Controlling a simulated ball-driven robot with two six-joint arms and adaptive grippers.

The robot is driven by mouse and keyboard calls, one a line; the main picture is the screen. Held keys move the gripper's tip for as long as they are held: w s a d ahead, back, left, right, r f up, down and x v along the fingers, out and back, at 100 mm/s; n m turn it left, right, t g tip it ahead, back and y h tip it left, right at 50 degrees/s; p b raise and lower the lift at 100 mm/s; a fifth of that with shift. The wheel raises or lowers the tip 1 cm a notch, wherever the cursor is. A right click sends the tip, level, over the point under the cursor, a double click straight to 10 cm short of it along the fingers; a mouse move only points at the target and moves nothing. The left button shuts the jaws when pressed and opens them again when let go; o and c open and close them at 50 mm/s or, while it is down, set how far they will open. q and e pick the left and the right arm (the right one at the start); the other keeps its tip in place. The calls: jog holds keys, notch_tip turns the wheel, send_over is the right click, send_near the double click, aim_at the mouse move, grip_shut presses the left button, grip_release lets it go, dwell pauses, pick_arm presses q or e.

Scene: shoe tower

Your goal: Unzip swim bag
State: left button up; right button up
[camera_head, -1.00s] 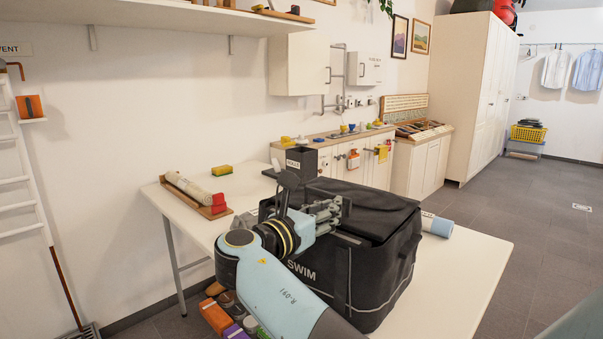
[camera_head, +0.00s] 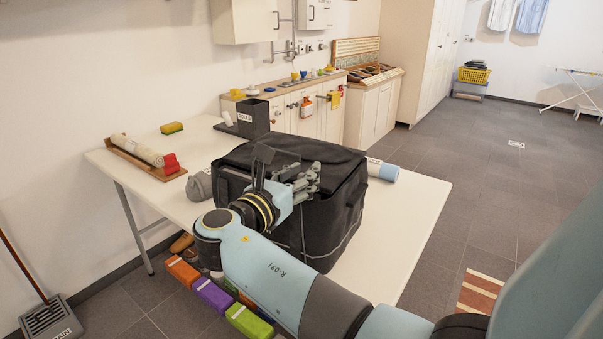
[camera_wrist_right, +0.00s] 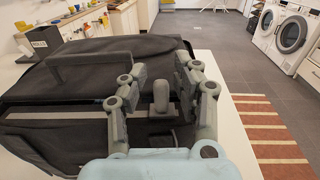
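The black swim bag (camera_head: 335,215) stands on the white table in the head view. Its lid also fills much of the right wrist view (camera_wrist_right: 110,48). A dark upright loop like a handle shows at the bag's near-left top. My right gripper (camera_head: 305,180) is at the bag's near top edge, its grey fingers over the lid. In the wrist view the right gripper's fingers (camera_wrist_right: 162,105) stand apart, with a small rounded grey piece between them; I cannot tell whether it is a zip pull. My arm hides the bag's near-left side. My left gripper is out of view.
Left of the bag are a grey roll (camera_head: 199,186) and a dark box (camera_head: 253,118). A blue-white roll (camera_head: 382,170) lies behind its right side. The table's right end (camera_head: 415,215) is clear. Several coloured boxes (camera_head: 212,296) lie on the floor below.

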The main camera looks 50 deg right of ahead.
aim_at(301, 174)
jog(key=shift+o, duration=0.4)
jog(key=shift+r, duration=0.2)
notch_tip(301, 174, up, 10)
jog(key=shift+f, duration=0.15)
jog(key=shift+f, duration=0.1)
dwell(0.4)
